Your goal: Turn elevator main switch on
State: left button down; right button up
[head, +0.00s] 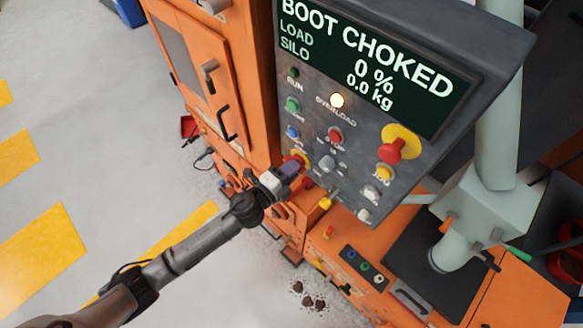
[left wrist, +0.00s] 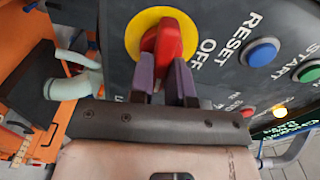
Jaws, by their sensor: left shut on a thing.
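The main switch (left wrist: 168,42) is a red rotary handle on a round yellow plate, in the left wrist view. The word OFF stands right beside the plate. In the head view the switch (head: 301,158) shows only as a little red and yellow at the panel's lower left, mostly hidden by my left gripper. My left gripper (left wrist: 166,78) has its two purple fingers on either side of the red handle and is shut on it. In the head view the left gripper (head: 291,170) reaches the panel from the lower left. My right gripper is in neither view.
The grey control panel (head: 312,150) has a screen (head: 375,65) reading BOOT CHOKED, load 0 %, silo 0.0 kg. The overload lamp (head: 337,101) glows. A red emergency-stop button (head: 391,151) and several other buttons sit close by. An orange cabinet (head: 215,75) stands left of the panel.

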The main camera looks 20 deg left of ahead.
pick_arm(q)
jog(key=shift+m, duration=0.6)
jog(key=c, duration=1.1)
grip_release()
jog(key=shift+b+v, duration=0.75)
jog(key=shift+v, duration=6.2)
jog(key=shift+f, duration=0.1)
